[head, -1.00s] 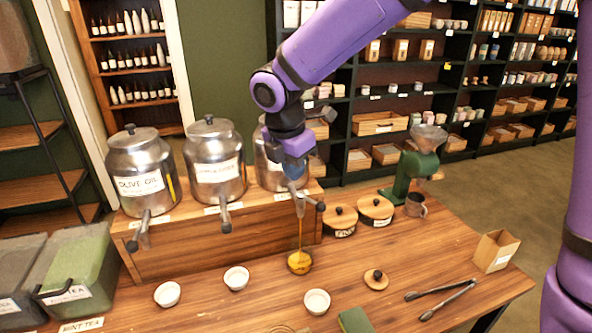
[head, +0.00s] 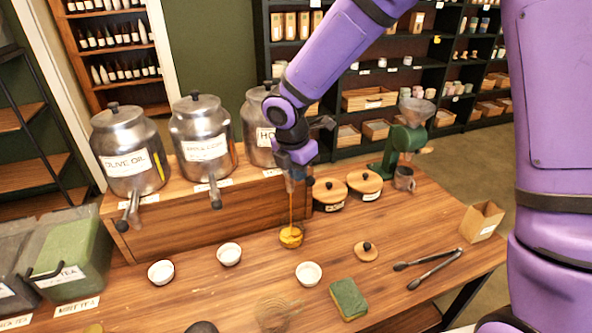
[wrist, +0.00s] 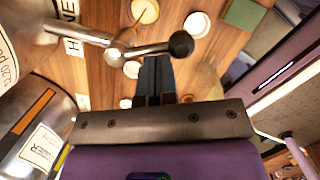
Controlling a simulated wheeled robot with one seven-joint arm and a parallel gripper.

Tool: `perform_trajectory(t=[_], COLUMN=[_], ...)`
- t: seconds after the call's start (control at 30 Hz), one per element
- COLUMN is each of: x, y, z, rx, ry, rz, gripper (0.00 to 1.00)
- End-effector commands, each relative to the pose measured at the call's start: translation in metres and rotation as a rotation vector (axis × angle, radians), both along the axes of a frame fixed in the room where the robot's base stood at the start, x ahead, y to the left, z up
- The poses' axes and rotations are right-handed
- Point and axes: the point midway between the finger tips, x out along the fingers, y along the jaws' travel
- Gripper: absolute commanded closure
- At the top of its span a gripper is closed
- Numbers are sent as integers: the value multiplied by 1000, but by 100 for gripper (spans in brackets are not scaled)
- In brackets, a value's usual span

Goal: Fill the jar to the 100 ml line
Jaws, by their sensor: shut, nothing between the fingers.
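A small glass jar (head: 291,237) stands on the table below the tap of the steel dispenser (head: 258,150), whose label begins "HO". A thin amber stream (head: 291,207) runs down into the jar, and amber liquid shows inside. The jar's level marks are too small to read. In the wrist view, the jar (wrist: 145,12) lies beyond the tap (wrist: 115,52), and the tap's dark knob (wrist: 181,44) sits just ahead of my fingers. My gripper (head: 297,178) is shut and empty beside the tap; it also shows in the wrist view (wrist: 155,68). Contact with the lever is unclear.
Two more dispensers, one labelled olive oil (head: 128,155), stand left on the wooden riser (head: 200,226). White bowls (head: 308,273), a wooden lid (head: 366,251), a sponge (head: 348,298) and tongs (head: 433,268) lie in front. A green grinder (head: 405,150) stands at right.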

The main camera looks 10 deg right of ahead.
Motion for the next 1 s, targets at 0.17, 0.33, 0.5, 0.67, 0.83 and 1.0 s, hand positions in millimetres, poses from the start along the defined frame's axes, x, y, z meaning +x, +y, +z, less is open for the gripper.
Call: perform_trajectory(t=[0.17, 0.33, 0.5, 0.67, 0.83, 1.0], x=[0, 0, 1, 1, 1, 2], y=[0, -1, -3, -4, -5, -6], z=[0, 0, 0, 0, 0, 0], rx=[0, 0, 0, -1, 0, 0], ry=[0, 0, 0, 1, 1, 0], rz=[0, 19, 54, 76, 106, 141], gripper=[100, 100, 100, 100, 100, 100])
